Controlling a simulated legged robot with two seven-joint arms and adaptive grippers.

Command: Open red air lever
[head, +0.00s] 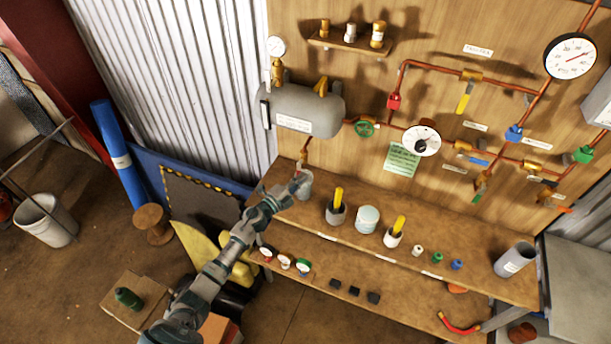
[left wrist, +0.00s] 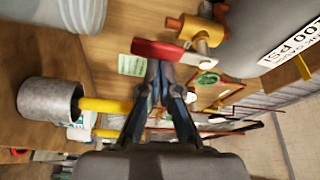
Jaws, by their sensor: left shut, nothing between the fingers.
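The red lever (left wrist: 160,50) shows in the left wrist view, lying across the picture from the brass valve (left wrist: 196,28) below the grey air tank (left wrist: 262,30). My left gripper (left wrist: 158,72) is shut and empty. Its fingertips are right at the lever's lower edge in that view; I cannot tell whether they touch it. In the head view, the left gripper (head: 296,182) is just below the short pipe (head: 304,150) under the tank (head: 312,108), above the bench's left end. There the lever is too small or hidden to make out. The right gripper is not in view.
The bench (head: 455,235) holds a grey cup with a yellow handle (head: 337,212), a white tub (head: 367,219) and a grey cylinder (head: 514,260). A grey cup (head: 304,186) stands close by the gripper. Copper pipes with gauges and valves cover the wooden panel (head: 440,90).

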